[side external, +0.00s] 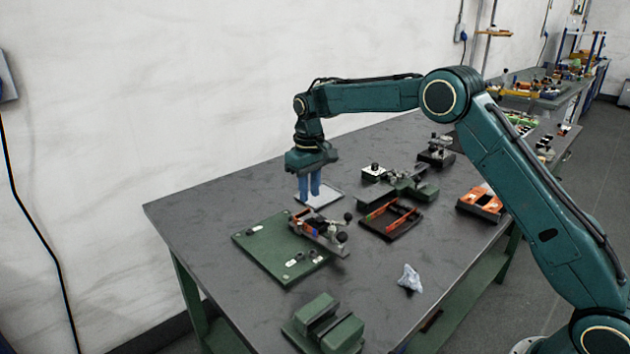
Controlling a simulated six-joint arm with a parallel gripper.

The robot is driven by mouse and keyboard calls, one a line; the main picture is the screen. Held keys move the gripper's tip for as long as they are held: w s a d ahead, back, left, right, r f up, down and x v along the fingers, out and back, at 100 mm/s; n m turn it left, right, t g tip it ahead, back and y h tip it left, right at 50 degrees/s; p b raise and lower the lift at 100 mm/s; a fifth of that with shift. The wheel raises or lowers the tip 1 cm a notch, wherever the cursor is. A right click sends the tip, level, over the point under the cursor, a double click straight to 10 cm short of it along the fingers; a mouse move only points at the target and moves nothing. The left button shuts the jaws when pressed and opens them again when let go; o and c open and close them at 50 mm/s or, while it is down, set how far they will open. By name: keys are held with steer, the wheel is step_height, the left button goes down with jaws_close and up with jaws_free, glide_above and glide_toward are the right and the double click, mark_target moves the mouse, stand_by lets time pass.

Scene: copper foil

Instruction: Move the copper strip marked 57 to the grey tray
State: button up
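My gripper (309,197) points down with two blue fingers over the light grey tray (333,194), a flat pale plate near the back of the table. The fingers sit close together, and I cannot tell whether anything is between them or whether they touch the tray. A dark rack (398,230) with orange-red, copper-like strips (379,210) along its sides stands to the right of the tray. No marking 57 is readable at this size, so I cannot tell which strip carries it.
A green board (262,248) with a metal clamp device (322,234) lies in front of the tray. A green block fixture (325,325) is at the front edge. A crumpled pale cloth (410,278), an orange-and-black holder (482,202) and green-black fixtures (400,187) stand rightward. The table's left part is clear.

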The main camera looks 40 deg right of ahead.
steer(key=shift+r, duration=2.05)
